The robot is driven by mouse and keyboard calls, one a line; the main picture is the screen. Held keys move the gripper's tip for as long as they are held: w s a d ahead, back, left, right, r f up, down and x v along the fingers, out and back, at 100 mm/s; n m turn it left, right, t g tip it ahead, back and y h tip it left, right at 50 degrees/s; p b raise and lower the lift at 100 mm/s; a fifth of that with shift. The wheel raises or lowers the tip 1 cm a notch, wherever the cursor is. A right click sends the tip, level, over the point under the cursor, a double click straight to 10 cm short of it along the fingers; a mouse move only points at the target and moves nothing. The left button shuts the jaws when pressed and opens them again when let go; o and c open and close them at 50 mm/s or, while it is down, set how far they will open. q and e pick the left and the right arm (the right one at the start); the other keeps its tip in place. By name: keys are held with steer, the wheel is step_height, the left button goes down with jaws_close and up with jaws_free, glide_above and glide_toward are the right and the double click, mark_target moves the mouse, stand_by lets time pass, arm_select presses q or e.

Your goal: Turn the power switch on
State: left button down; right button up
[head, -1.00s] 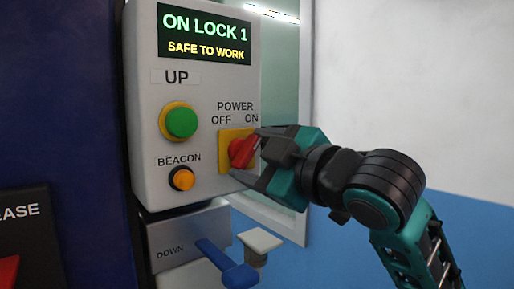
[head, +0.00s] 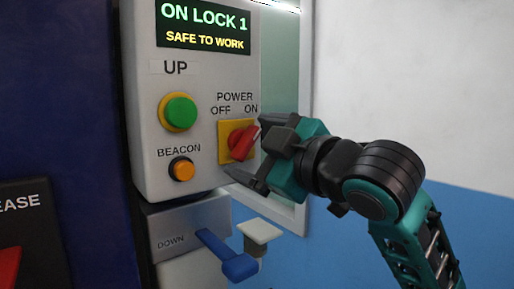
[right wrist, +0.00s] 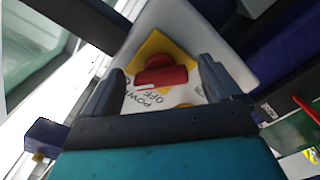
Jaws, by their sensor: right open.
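The red power switch (head: 243,143) sits on a yellow plate (head: 224,151) on the grey control box (head: 205,90), under the labels OFF and ON. Its knob is tilted, with its upper end toward ON. My right gripper (head: 247,150) is open just to the right of the switch, its fingers pointing at the panel. In the right wrist view the red knob (right wrist: 161,77) shows between the two spread fingers, apart from both. My left gripper is not in view.
The box has a lit display (head: 204,26) reading ON LOCK 1, SAFE TO WORK, a green UP button (head: 180,111) and an orange BEACON button (head: 183,170). Below are a DOWN unit with a blue lever (head: 226,256) and a pale knob (head: 259,231). A window frame stands behind.

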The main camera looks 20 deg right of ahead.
arm_select(q)
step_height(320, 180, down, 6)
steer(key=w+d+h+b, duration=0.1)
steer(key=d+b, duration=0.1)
steer(key=b, duration=0.7)
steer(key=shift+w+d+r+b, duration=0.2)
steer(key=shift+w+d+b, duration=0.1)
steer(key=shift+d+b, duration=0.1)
arm_select(e)
steer(key=v, duration=1.3)
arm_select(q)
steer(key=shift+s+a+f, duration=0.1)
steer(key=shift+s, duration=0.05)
arm_select(e)
steer(key=shift+r, duration=0.1)
